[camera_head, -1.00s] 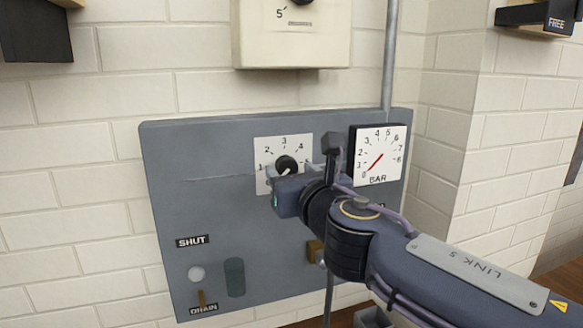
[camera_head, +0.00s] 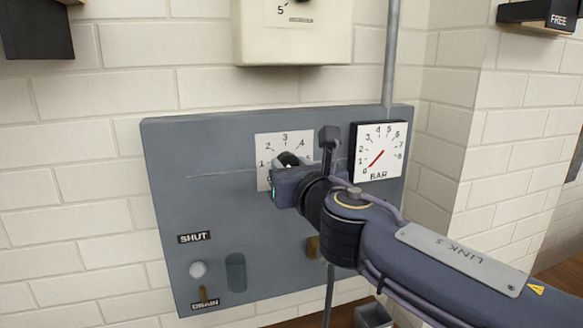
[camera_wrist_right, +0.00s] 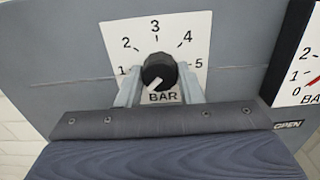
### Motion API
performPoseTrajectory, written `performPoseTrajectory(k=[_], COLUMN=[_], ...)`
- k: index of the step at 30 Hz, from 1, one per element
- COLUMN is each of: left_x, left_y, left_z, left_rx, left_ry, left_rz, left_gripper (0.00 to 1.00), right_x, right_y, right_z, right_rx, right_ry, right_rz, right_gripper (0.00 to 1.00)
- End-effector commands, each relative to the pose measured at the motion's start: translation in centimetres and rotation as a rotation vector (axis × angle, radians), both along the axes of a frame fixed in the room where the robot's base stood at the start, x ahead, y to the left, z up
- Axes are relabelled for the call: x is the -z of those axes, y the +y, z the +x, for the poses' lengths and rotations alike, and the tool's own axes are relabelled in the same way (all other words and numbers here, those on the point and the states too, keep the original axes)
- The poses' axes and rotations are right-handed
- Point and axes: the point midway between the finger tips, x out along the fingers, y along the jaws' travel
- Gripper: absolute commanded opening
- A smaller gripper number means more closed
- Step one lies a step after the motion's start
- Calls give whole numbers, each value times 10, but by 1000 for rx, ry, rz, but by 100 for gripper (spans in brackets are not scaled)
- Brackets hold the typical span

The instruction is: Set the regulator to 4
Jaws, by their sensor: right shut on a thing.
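The regulator is a round black knob (camera_wrist_right: 158,69) on a white dial plate (camera_wrist_right: 118,33) marked 1 to 5, with BAR below. In the wrist view its white pointer mark points down and to the left, below the 1. My right gripper (camera_wrist_right: 160,88) is shut on the knob, one finger at each side. In the head view the right gripper (camera_head: 302,172) covers the knob's lower part; only its dark top (camera_head: 288,158) shows. The pressure gauge (camera_head: 379,150) beside it has a red needle pointing low left, near 0. My left gripper is out of view.
The grey panel (camera_head: 215,215) also carries a SHUT/DRAIN lever with a pale round end (camera_head: 198,269) at lower left. A cream box (camera_head: 292,45) hangs above. A vertical pipe (camera_head: 391,60) runs behind the gauge. An OPEN label (camera_wrist_right: 288,125) shows at right.

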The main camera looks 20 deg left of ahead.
Motion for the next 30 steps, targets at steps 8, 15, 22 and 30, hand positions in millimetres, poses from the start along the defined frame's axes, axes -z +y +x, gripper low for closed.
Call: performPoseTrajectory(k=[8,15,22,30], left_x=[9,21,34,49], left_y=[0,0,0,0], left_z=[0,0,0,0], left_rx=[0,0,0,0], left_ry=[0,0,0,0], left_rz=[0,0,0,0], left_gripper=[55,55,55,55], right_x=[2,3,3,3], right_y=[0,0,0,0], right_z=[0,0,0,0], right_rx=[0,-1,0,-1], right_ry=[65,177,300,444], right_rz=[98,264,446,659], right_gripper=[11,11,11,11])
